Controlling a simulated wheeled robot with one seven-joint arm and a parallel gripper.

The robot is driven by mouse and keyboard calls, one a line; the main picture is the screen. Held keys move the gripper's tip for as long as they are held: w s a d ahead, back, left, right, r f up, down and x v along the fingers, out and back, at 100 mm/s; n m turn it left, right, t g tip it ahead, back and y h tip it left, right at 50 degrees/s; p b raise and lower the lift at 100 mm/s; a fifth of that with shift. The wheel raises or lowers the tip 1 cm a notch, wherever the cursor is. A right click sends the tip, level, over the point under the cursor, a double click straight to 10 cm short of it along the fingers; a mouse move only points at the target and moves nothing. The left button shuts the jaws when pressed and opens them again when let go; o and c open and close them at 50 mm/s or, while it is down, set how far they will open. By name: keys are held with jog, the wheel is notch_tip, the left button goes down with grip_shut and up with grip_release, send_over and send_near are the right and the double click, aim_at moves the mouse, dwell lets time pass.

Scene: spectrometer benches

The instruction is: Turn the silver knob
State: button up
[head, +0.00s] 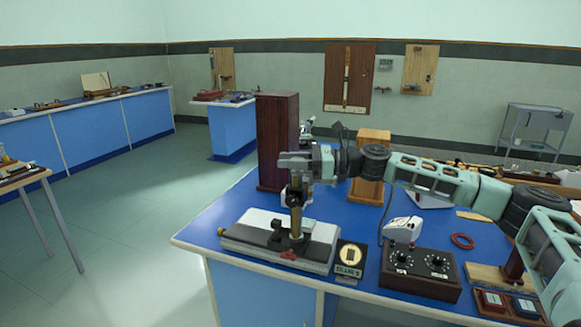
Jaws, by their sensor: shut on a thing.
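My gripper (294,196) points down at the top of an upright brass post (296,224) on an instrument with a pale and black base (262,236). Its fingers are shut on a small metal part at the post's top, which appears to be the silver knob. The fingers hide most of that part, so its shape and angle cannot be told. The instrument stands at the near left of the blue bench (215,216). A small red piece (288,255) shows at the foot of the post.
A tall dark wooden box (277,140) stands just behind my gripper. Open floor (130,220) is at left.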

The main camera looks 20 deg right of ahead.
jog(key=n+g+y+p, duration=0.1)
jog(key=n+g, duration=0.1)
jog(key=g, duration=0.2)
jog(key=shift+r+n, duration=0.15)
jog(key=shift+n, duration=0.25)
jog(key=n+g, duration=0.2)
jog(key=g, duration=0.1)
jog(key=g+p, duration=0.1)
jog(key=shift+s+a+n+g, duration=0.1)
jog(key=shift+s+n+g, duration=0.2)
jog(key=shift+n, duration=0.1)
jog(key=shift+s+d+f+n+g+h, duration=0.15)
jog(key=shift+n+g+h, duration=0.35)
jog(key=shift+n+g, duration=0.55)
jog(key=shift+s+n+g+h, duration=0.2)
jog(key=shift+n+g+h, duration=0.4)
jog(key=shift+g, duration=0.75)
jog(key=shift+s+d+f+n+g+h, duration=0.15)
jog(key=shift+n+g+h, duration=0.25)
jog(key=shift+n+g, duration=0.7)
jog(key=shift+a+g, duration=0.15)
jog(key=shift+g, duration=0.25)
jog(key=o, duration=1)
jog(key=shift+r, duration=0.1)
